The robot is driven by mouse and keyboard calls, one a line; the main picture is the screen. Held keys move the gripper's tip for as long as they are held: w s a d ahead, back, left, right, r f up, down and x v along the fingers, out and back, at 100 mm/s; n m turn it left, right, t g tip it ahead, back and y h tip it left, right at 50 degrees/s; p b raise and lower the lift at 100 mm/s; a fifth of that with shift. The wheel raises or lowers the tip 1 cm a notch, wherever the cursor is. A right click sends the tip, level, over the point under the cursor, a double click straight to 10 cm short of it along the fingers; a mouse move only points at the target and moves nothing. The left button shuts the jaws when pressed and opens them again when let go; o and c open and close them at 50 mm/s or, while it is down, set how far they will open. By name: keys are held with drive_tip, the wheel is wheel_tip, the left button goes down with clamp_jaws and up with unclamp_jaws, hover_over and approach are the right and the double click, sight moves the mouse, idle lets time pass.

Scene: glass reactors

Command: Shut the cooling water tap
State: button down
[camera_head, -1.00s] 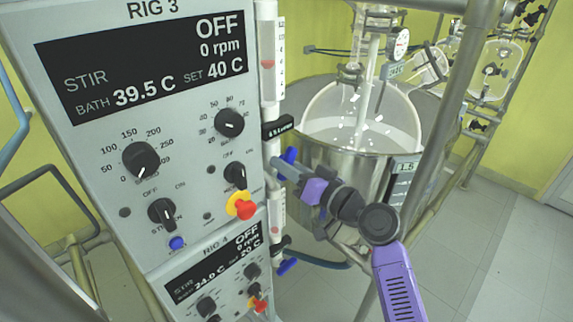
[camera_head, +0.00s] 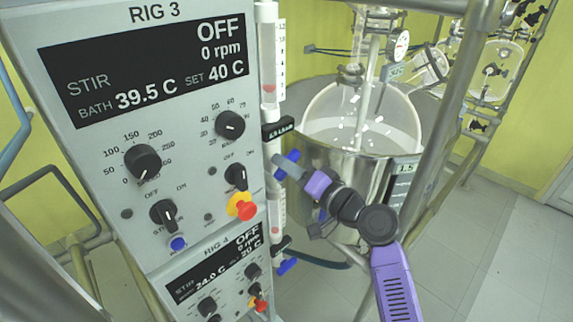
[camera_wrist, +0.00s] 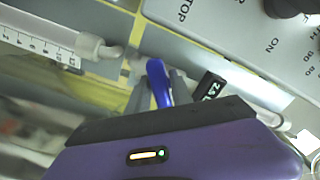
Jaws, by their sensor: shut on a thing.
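The upper blue tap handle (camera_head: 288,165) is on the clear flow tube (camera_head: 267,40) along the right edge of the RIG 3 panel. It is tilted, with its top to the right. My gripper (camera_head: 287,164) is shut on this handle. In the wrist view the blue handle (camera_wrist: 158,82) stands between the two grey fingers (camera_wrist: 160,92), partly hidden by them. A red float (camera_head: 268,88) sits low in the upper tube.
The RIG 3 panel (camera_head: 90,150) with knobs and a red-yellow switch (camera_head: 241,206) is close on the left. A second blue tap (camera_head: 287,266) is below. A glass reactor (camera_head: 335,115) in a steel bath (camera_head: 345,170) stands behind my arm. A metal post (camera_head: 440,110) is to the right.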

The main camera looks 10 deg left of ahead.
drive_tip(key=m, duration=0.1)
drive_tip(key=m+p, duration=0.1)
drive_tip(key=m, duration=0.1)
drive_tip(key=shift+r+m, duration=0.2)
drive_tip(key=shift+m, duration=0.1)
drive_tip(key=shift+m+p, duration=0.85)
drive_tip(key=shift+m, duration=0.95)
drive_tip(key=shift+d, duration=0.1)
drive_tip(key=c, duration=1.3)
unclamp_jaws()
drive_tip(key=b+v, duration=0.1)
drive_tip(key=v, duration=0.6)
drive_tip(key=shift+s+d+b, duration=0.25)
drive_tip(key=shift+d+b, duration=0.05)
